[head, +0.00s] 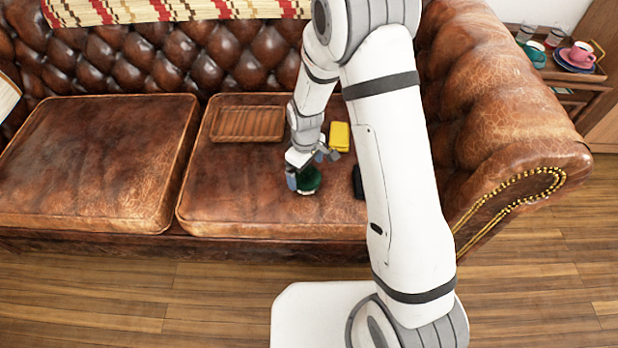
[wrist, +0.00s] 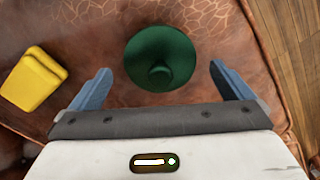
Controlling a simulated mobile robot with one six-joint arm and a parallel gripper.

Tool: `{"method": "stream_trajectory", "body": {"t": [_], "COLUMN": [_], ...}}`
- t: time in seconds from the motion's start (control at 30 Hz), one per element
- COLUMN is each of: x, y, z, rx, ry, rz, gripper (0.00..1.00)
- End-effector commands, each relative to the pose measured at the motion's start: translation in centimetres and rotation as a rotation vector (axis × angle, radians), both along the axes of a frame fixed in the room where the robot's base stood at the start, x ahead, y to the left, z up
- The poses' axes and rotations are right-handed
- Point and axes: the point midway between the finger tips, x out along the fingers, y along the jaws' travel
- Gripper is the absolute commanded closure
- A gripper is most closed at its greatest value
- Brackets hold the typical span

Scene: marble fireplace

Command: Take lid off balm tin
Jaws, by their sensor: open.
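The balm tin (head: 309,181) is a round dark green thing on the right seat cushion of the brown leather sofa. In the wrist view its round green lid (wrist: 160,58) faces me, with a small knob in the middle. The lid covers whatever is below it. My gripper (head: 304,180) is at the tin, pointing down from above. In the wrist view my gripper (wrist: 163,80) is open, with one blue finger on each side of the lid and a gap on both sides. Nothing is held.
A yellow box (head: 340,136) lies behind the tin; it also shows in the wrist view (wrist: 34,80). A brown wooden tray (head: 247,124) lies farther back left. A black object (head: 358,183) lies right of the tin, partly behind my arm. The left cushion (head: 95,160) is clear.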

Motion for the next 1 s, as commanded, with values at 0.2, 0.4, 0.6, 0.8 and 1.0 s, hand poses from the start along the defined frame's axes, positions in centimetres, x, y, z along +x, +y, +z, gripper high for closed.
{"method": "stream_trajectory", "body": {"t": [0.2, 0.4, 0.6, 0.8, 1.0], "x": [-0.01, -0.01, 0.00, 0.00, 0.01], "y": [-0.04, -0.06, -0.09, -0.10, -0.11], "z": [-1.40, -1.34, -1.34, -1.33, -1.29], "rx": [0.000, 0.000, 0.000, 0.000, 0.001], "ry": [0.000, 0.000, 0.000, 0.000, -0.001], "rz": [-0.001, -0.002, -0.002, -0.002, -0.003], "gripper": [0.00, 0.07, 0.24, 0.40, 0.40]}}
